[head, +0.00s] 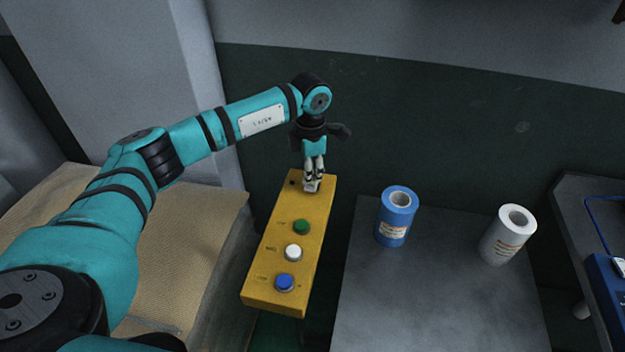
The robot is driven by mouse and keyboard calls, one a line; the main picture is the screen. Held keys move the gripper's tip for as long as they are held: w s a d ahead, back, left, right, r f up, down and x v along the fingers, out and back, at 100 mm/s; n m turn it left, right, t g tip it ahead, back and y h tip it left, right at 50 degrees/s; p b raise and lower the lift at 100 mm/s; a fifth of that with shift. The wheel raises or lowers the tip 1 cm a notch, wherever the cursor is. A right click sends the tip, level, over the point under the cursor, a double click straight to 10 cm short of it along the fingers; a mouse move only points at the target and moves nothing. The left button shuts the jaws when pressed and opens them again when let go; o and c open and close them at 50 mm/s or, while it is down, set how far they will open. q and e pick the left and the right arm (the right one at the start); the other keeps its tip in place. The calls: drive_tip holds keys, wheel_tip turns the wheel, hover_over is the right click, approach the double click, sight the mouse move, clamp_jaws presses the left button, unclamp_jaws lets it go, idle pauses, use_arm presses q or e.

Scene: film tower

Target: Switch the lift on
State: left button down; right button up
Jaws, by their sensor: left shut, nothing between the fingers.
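A yellow control box (268,270) stands in the middle of the head view. Its top carries a green button (302,227), a white button (293,252) and a blue button (285,282), with small labels that I cannot read clearly. My left gripper (312,186) points down at the far end of the box. Its fingers are shut and empty. They cover what is at that end, beyond the green button, and I cannot tell whether they touch it. My right gripper is not in view.
A grey table (440,300) to the right of the box bears a blue roll (394,222) and a white roll (505,238). A blue device (608,290) with a cable is at the right edge. A tan woven surface (190,240) lies left of the box. A dark wall is behind.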

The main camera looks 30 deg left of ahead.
sight(310, 186)
use_arm(q)
drive_tip(key=shift+f+b, duration=0.3)
drive_tip(key=shift+f, duration=0.1)
idle(0.5)
drive_tip(key=shift+f+b, duration=0.65)
drive_tip(key=shift+f, duration=0.2)
idle(0.3)
drive_tip(key=shift+r, duration=0.1)
drive_tip(key=shift+r+p, duration=2.1)
drive_tip(key=shift+r, duration=1.4)
drive_tip(key=shift+s+f, duration=0.1)
